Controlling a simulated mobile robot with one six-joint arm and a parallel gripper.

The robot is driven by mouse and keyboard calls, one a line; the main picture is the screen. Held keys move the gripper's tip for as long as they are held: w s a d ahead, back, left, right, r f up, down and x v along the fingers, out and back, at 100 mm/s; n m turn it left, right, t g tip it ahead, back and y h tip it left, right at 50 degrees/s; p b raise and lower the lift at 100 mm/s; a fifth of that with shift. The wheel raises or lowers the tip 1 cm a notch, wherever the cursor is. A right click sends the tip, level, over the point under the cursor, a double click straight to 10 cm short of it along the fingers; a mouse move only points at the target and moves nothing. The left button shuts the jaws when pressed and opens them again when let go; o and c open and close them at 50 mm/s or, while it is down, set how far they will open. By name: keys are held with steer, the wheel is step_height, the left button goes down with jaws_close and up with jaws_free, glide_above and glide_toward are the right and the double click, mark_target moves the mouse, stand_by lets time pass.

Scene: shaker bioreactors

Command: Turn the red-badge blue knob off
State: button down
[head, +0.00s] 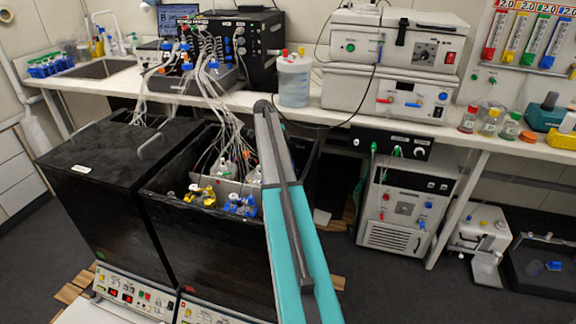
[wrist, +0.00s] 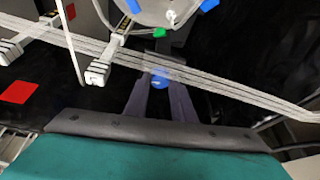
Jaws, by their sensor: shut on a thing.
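In the wrist view, my gripper (wrist: 160,92) reaches forward with its two dark fingers closed on a small round blue knob (wrist: 160,79). Only part of the knob shows between the fingertips, so its turn position cannot be read. A flat red square badge (wrist: 19,92) lies on the dark surface to the left, apart from the fingers. A second, smaller red patch (wrist: 70,12) shows at the top left. In the head view, my teal arm crosses the middle, and my gripper and the held knob cannot be made out there.
Pale ribbed strips and white fittings (wrist: 98,72) cross close around the fingers in the wrist view. A clear round vessel (wrist: 170,8) is above them. In the head view, an open black bin (head: 160,205) with tubing stands left of my arm, and the white bench (head: 330,118) lies behind.

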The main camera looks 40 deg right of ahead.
steer(key=shift+s+d+m+y, duration=0.2)
steer(key=shift+s+m+y, duration=0.1)
steer(key=shift+m, duration=0.5)
steer(key=c, duration=1.5)
jaws_free()
steer(key=shift+w+a, duration=0.1)
steer(key=shift+w, duration=0.05)
steer(key=shift+w+r, duration=0.25)
steer(key=shift+r, duration=0.15)
steer(key=p+v, duration=0.4)
steer(key=v, duration=0.8)
